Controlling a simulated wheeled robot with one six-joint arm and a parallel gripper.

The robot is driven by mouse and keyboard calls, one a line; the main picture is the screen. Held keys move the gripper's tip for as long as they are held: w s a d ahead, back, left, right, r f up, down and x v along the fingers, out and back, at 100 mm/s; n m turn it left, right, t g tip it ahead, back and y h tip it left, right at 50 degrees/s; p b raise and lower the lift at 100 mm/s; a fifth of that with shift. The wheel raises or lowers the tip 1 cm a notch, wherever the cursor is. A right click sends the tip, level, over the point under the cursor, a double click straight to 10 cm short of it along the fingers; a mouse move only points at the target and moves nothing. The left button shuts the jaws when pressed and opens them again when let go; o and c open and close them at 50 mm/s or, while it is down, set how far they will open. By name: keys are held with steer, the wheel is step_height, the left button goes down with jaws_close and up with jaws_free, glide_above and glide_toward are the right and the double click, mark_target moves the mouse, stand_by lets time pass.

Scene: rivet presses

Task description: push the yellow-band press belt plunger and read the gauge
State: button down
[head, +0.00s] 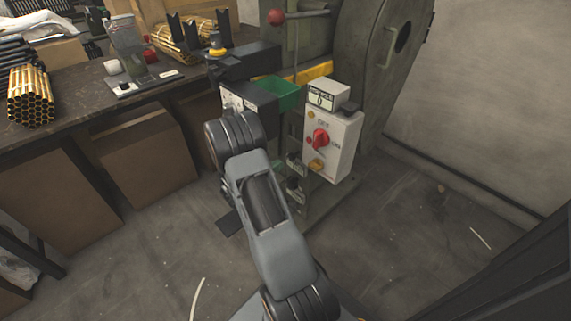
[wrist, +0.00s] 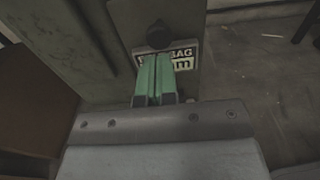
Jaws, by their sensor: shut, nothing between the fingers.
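In the head view the grey-green press (head: 375,65) carries a yellow band (head: 316,71). A white gauge box with a small display (head: 322,98) sits on top of its control box; its digits are too small to read surely. In the wrist view my gripper (wrist: 157,58) has two green fingers pressed together, with nothing between them. A dark round knob (wrist: 158,34) stands just beyond the fingertips, over a black-and-white label (wrist: 180,54); I cannot tell whether the fingers touch it. I cannot tell whether this knob is the belt plunger.
The control box (head: 333,150) has a red rotary switch (head: 321,138). A dark workbench (head: 75,95) with brass tubes (head: 30,97) is at left, above cardboard boxes (head: 150,155). Open floor (head: 420,220) lies to the right.

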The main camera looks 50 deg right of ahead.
mark_target(290, 157)
steer(key=shift+s+d+b, duration=0.1)
steer(key=shift+d+b, duration=0.55)
steer(key=shift+d, duration=1.4)
